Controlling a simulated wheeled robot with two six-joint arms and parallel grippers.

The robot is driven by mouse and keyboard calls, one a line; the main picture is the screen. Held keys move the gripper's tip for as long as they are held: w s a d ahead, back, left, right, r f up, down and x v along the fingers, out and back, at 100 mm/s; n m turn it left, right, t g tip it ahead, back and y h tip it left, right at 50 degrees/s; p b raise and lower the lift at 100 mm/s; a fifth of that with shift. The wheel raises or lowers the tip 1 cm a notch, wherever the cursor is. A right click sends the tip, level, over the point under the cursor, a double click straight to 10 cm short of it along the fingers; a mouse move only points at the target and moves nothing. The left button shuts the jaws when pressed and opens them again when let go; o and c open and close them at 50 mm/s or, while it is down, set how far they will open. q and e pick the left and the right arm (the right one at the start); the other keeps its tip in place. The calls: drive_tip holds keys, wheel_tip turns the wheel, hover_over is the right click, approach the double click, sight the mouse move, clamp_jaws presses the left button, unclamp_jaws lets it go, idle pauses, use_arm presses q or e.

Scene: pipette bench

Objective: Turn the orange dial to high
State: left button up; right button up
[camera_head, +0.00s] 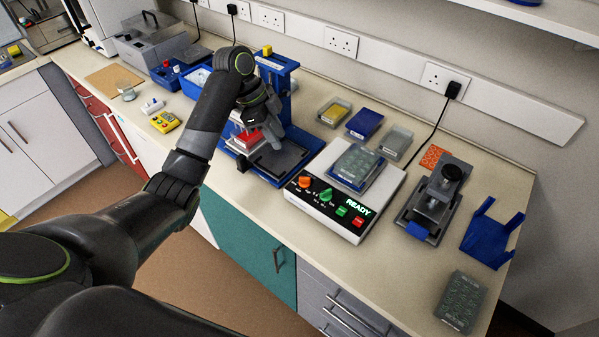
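The orange dial (305,182) is on the black front panel of a white bench device (325,221), left of a green dial (326,195). Its pointer setting is too small to read. Green and red buttons and a lit READY display (358,207) are on the same panel. My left gripper (262,135) points down over the blue stand, to the left of and behind the orange dial, apart from it. The arm and wrist partly hide it, and its opening is not clear. My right gripper is not in view.
A clear-lidded plate (357,166) sits on the device. A grey press (435,197) and blue rack (492,233) stand to the right. The counter in front of the device is clear.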

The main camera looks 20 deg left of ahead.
sight(301, 177)
use_arm(q)
drive_tip(key=p+x, duration=0.3)
drive_tip(key=x, duration=1.2)
drive_tip(key=shift+a+f+p, duration=0.1)
drive_tip(key=shift+p, duration=0.3)
clamp_jaws()
